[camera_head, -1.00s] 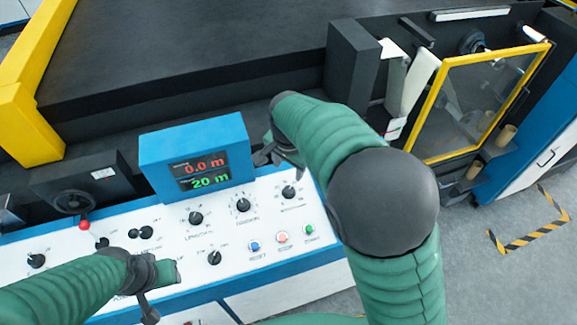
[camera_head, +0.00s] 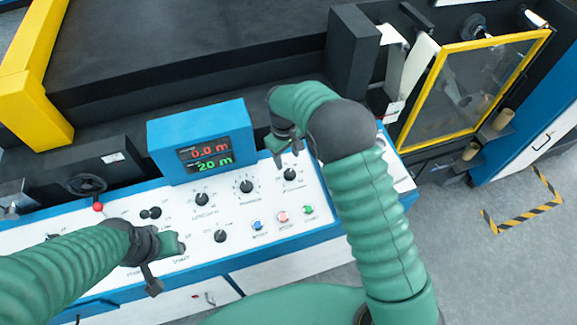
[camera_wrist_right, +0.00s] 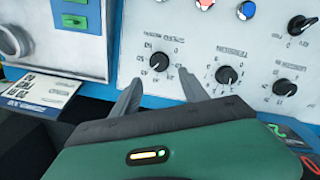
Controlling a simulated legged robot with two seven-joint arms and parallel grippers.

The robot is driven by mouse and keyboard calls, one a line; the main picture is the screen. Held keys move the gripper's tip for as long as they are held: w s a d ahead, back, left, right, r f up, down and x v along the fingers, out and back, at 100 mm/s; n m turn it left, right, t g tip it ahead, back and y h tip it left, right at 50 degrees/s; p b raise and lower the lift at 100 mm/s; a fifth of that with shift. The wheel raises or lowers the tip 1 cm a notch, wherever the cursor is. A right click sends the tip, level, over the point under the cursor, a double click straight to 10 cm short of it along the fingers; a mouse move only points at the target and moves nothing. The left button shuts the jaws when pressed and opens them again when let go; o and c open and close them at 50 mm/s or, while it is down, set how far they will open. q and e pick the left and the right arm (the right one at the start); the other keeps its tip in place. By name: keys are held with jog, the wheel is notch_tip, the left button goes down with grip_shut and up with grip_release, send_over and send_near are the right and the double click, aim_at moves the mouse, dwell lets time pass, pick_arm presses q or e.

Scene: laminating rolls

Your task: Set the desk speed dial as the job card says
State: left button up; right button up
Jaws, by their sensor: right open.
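The control desk (camera_head: 330,222) carries several black dials. The rightmost dial (camera_head: 290,174) in the head view sits just below my right gripper (camera_head: 288,160), whose fingers point down at it. In the right wrist view a dial (camera_wrist_right: 159,61) lies just past and between the open, empty fingertips of my right gripper (camera_wrist_right: 160,82). Its label is upside down and too small to read surely. A printed card (camera_wrist_right: 38,92) lies at the left of that view; its text is unreadable. My left gripper (camera_head: 160,262) hangs over the desk's lower left; its fingers are unclear.
The display (camera_head: 203,143) reads 0.0 m and 20 m. Neighbouring dials (camera_head: 246,186) (camera_head: 220,236) and the blue, red and green buttons (camera_head: 282,217) are close by. A yellow-framed guard (camera_head: 470,90) stands at the right.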

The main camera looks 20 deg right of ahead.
aim_at(289, 170)
jog(key=f, duration=0.2)
jog(key=f+p, duration=0.1)
jog(key=f, duration=0.4)
jog(key=shift+w+d+f+p, duration=0.15)
jog(key=shift+w+d+p, duration=0.1)
jog(key=shift+p, duration=0.1)
jog(key=shift+s+f, duration=0.1)
jog(key=shift+f, duration=0.3)
grip_shut()
jog(key=shift+d+f+m+b, duration=0.1)
jog(key=shift+f+m+b, duration=0.1)
jog(key=shift+m+b, duration=0.35)
jog(key=shift+r, duration=0.25)
